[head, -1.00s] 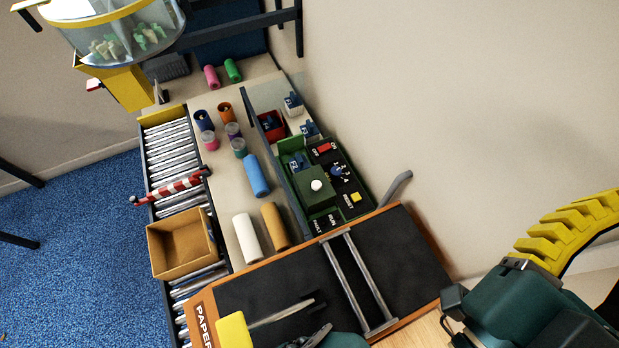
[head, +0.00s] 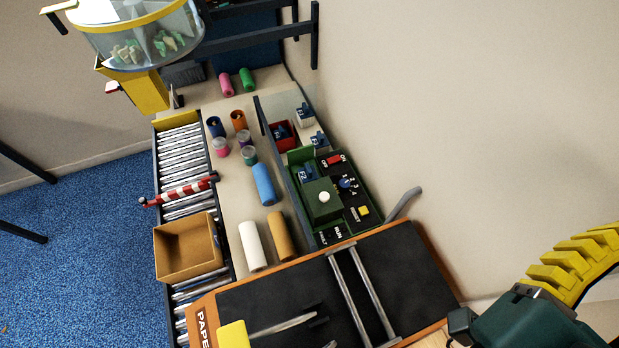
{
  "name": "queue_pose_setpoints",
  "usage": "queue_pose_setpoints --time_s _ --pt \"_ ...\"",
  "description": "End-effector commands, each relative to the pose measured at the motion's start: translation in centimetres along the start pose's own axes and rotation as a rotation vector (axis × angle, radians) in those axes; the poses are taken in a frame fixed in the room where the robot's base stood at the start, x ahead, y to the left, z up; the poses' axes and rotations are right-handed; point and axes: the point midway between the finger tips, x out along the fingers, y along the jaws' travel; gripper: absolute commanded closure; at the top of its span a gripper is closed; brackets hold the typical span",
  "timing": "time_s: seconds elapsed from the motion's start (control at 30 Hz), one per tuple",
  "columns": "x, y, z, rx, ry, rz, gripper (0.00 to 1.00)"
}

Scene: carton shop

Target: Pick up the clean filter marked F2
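Several small blue-and-white filters are around the green control unit in the head view. One filter (head: 304,115) stands at the back, on the pale surface by the wall. Another filter (head: 319,140) stands just in front of it, behind the green unit. A blue filter (head: 280,133) lies in a red bin (head: 291,143). A further blue filter (head: 306,174) sits inside the green unit (head: 367,205), behind its raised block. Their marks are too small to read surely, so I cannot tell which is the clean F2. My gripper is not clearly in view; my arm shows at lower right.
A dark panel (head: 275,150) borders the filter area on the left. A wood-edged black board (head: 285,292) with two metal rails lies in front. Rolls, including a blue one (head: 264,184), and small pots stand left. A roller conveyor carries an open carton (head: 187,247).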

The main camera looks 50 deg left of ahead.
Motion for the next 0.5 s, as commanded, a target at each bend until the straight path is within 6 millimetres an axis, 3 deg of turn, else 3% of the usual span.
queue_pose_setpoints --time_s 0.33,0.5 --pt "0.0 0.0 0.0 0.0 0.0 0.0 1.0" --pt "0.0 0.0 0.0 0.0 0.0 0.0 0.66"
